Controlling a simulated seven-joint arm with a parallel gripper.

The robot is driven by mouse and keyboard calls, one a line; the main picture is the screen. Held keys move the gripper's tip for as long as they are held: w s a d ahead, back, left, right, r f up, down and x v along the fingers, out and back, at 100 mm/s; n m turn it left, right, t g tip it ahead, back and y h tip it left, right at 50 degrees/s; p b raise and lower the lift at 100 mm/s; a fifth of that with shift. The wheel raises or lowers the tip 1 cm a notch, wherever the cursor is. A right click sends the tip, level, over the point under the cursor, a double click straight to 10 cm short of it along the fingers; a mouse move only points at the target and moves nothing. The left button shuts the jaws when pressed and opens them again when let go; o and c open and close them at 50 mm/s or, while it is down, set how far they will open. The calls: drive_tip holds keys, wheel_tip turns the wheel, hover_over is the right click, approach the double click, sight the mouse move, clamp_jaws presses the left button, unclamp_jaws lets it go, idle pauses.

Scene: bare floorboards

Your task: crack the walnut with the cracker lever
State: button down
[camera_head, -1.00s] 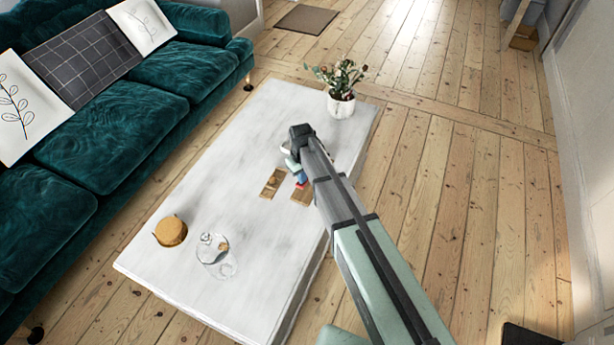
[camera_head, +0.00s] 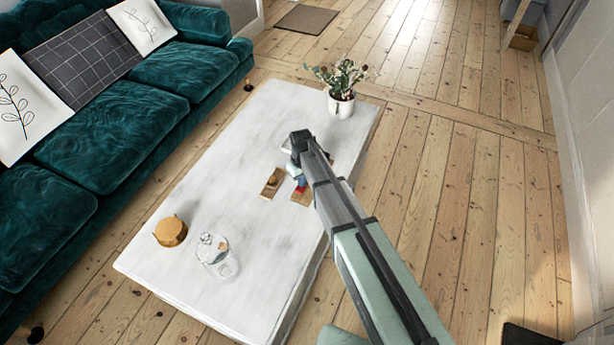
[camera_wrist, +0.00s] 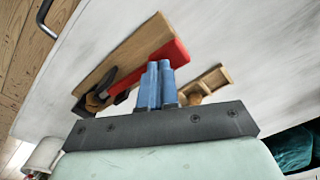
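The nut cracker is a wooden board (camera_wrist: 108,62) with a red lever (camera_wrist: 150,66) and a dark metal part at one end. In the head view, the board (camera_head: 301,196) lies on the white table, partly hidden by my arm. A brown, rounded thing (camera_wrist: 96,101), apparently the walnut, sits by the dark part; its exact seat is unclear. My gripper (camera_wrist: 157,70) has its blue fingers together, with no object visible between them. The fingertips overlap the red lever in the wrist view; I cannot tell whether they touch it.
A small wooden tray (camera_head: 265,192) with a brown round thing lies left of the cracker. Much of the table is clear.

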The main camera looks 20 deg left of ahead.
wheel_tip(320, 180, up, 8)
drive_tip(key=shift+r, duration=0.15)
idle(0.6)
idle(0.6)
drive_tip(key=s+d+f+m+g, duration=0.1)
drive_tip(key=s+d+f+m, duration=0.1)
drive_tip(key=s+d+f, duration=0.6)
drive_tip(key=s+d+f+m+g+h, duration=0.1)
drive_tip(key=s+d+f+m, duration=0.25)
drive_tip(key=d, duration=0.75)
drive_tip(key=s+d+f+m, duration=0.1)
drive_tip(key=s+d+f, duration=0.5)
drive_tip(key=d, duration=0.4)
drive_tip(key=s+d+f+m+g, duration=0.2)
drive_tip(key=s+d+f, duration=0.2)
drive_tip(key=s+d, duration=0.5)
drive_tip(key=s+d+f+m+g+y, duration=0.1)
drive_tip(key=s+d+f+m+g, duration=0.1)
drive_tip(key=s+d, duration=0.7)
wheel_tip(320, 180, down, 2)
drive_tip(key=shift+d+m+g, duration=0.4)
drive_tip(key=shift+d+m, duration=0.15)
drive_tip(key=shift+m, duration=0.2)
